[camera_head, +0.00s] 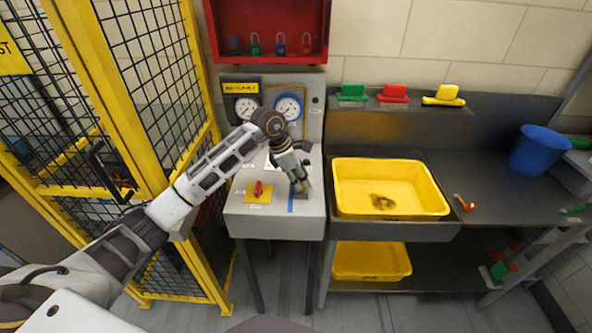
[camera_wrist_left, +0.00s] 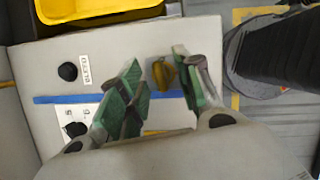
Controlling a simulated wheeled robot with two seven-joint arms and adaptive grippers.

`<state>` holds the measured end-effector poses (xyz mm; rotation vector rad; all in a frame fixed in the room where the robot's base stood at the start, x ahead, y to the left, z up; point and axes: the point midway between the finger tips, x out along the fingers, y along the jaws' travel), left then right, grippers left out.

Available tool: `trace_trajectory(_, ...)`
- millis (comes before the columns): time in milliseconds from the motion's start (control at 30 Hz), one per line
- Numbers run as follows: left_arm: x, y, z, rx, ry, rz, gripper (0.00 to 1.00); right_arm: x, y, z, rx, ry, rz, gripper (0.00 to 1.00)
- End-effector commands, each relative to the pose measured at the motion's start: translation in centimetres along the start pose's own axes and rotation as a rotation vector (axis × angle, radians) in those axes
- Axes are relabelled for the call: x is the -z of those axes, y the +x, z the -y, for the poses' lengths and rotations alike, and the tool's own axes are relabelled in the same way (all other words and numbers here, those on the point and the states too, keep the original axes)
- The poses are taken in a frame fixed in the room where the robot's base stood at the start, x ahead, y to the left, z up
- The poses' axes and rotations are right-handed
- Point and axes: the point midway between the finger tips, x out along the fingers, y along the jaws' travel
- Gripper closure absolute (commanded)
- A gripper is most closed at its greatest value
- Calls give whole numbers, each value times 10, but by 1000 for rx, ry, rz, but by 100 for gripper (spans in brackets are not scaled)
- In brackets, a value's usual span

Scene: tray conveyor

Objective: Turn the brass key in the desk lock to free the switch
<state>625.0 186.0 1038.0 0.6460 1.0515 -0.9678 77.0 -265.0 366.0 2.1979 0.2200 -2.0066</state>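The grey desk (camera_head: 262,221) stands in the middle of the head view. On its top is a red switch (camera_head: 258,187) on a yellow plate (camera_head: 252,197). My left gripper (camera_head: 300,187) points down at the desk's right part, by a blue stripe (camera_head: 291,200). In the left wrist view the brass key (camera_wrist_left: 163,74) stands between the two green-padded fingers of my left gripper (camera_wrist_left: 160,90). The fingers are apart, with gaps beside the key. The lock under the key cannot be made out. My right gripper is in neither view.
Two gauges (camera_head: 289,107) stand behind the desk, under a red padlock box (camera_head: 268,57). A yellow mesh fence (camera_head: 199,75) closes off the left. A yellow basin (camera_head: 420,206) sits close on the right. Black knobs (camera_wrist_left: 68,71) rise from the desk top near the gripper.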

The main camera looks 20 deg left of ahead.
Motion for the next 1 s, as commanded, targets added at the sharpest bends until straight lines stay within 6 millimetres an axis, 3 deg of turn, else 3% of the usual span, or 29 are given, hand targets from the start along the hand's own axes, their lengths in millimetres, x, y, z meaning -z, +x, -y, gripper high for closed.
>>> trace_trajectory(200,0,13,1,1,1,1,66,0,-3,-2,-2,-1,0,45)
trace_trajectory(567,0,15,0,0,1,0,66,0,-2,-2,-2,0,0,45)
trace_trajectory(833,0,15,0,0,1,0,100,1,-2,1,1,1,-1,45)
trace_trajectory(1000,0,15,0,0,1,0,100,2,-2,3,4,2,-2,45)
